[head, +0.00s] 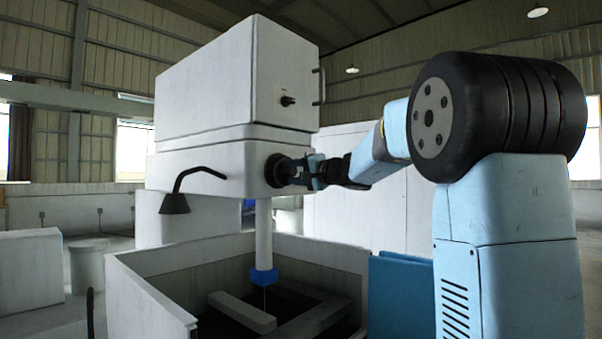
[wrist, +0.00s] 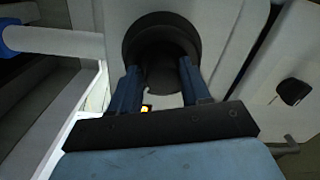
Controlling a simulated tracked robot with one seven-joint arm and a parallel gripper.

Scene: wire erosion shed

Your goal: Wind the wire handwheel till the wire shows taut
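The black round handwheel (head: 273,170) sits on the side of the white machine head (head: 215,160). It also shows in the wrist view (wrist: 160,28). My gripper (head: 290,171) reaches it from the right. In the wrist view, the two blue fingers of my gripper (wrist: 160,72) stand apart, one each side of the wheel's dark middle. I cannot tell whether they press on it. A thin wire (head: 265,298) hangs below the blue nozzle (head: 263,276); its tension cannot be read. A small lit yellow spot (wrist: 146,108) shows between the fingers.
An open white tank (head: 150,300) with pale bars inside stands below the machine head. A black lamp (head: 174,203) hangs from the head's left side. A dark knob (head: 288,100) sits on the upper box. A blue panel (head: 400,295) stands right of the tank.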

